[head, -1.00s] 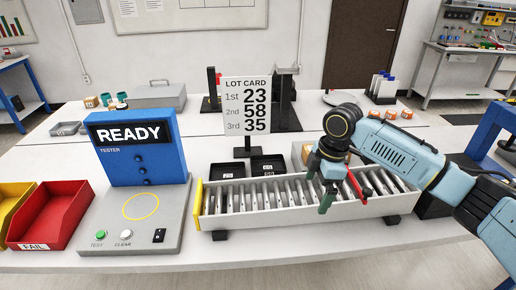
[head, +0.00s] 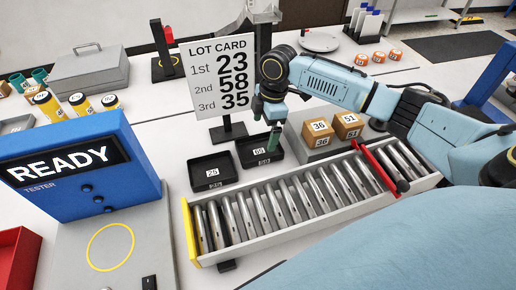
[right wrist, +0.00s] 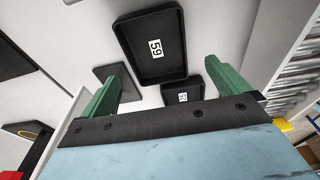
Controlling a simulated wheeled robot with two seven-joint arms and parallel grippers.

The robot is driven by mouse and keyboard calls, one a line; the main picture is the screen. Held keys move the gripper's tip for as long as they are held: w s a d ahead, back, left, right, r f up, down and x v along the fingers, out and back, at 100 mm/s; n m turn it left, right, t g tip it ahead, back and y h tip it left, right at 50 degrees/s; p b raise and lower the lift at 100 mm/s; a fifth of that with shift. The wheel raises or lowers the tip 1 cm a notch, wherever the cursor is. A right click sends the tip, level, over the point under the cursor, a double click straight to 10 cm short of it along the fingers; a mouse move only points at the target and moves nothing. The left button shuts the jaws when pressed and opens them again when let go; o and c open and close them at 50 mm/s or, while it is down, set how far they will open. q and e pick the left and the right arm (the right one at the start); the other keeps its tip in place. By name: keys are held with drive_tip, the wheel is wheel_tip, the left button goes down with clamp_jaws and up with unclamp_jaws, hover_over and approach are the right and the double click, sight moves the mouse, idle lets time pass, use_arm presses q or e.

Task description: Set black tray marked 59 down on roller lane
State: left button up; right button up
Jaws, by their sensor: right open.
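The black tray marked 59 (right wrist: 152,47) lies flat on the table; in the head view it is the farther-right of two black trays (head: 262,158), behind the roller lane. The roller lane (head: 232,258) has metal rollers and a yellow left end. No tray shows on it. My right gripper (head: 272,130) is open above the marked-59 tray, overlapping its back part in the head view. In the right wrist view, the green fingers (right wrist: 168,88) are spread and nothing is between them that I can see gripped. My left gripper is not in view.
A second black tray (head: 213,172) lies left of the first. A lot card (head: 222,75) stands behind them. Cartons marked 36 (head: 317,128) and 51 (head: 348,122) sit to the right. A red bar (head: 375,168) crosses the lane. The blue tester (head: 85,165) stands at left.

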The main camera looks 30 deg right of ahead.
sight(258, 152)
drive_tip(key=shift+w+a+f, duration=0.1)
drive_tip(key=shift+f, duration=0.65)
drive_tip(key=shift+a+f, duration=0.1)
drive_tip(key=shift+f, duration=0.25)
drive_tip(key=shift+w+a+f, duration=0.1)
drive_tip(key=shift+f, duration=0.5)
drive_tip(key=f, duration=0.4)
drive_tip(key=shift+w+a, duration=0.25)
drive_tip(key=shift+a, duration=0.05)
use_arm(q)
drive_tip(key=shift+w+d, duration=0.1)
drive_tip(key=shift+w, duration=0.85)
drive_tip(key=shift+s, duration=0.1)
use_arm(e)
drive_tip(key=c, duration=0.8)
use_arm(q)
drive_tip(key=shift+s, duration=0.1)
use_arm(e)
drive_tip(key=shift+r, duration=0.1)
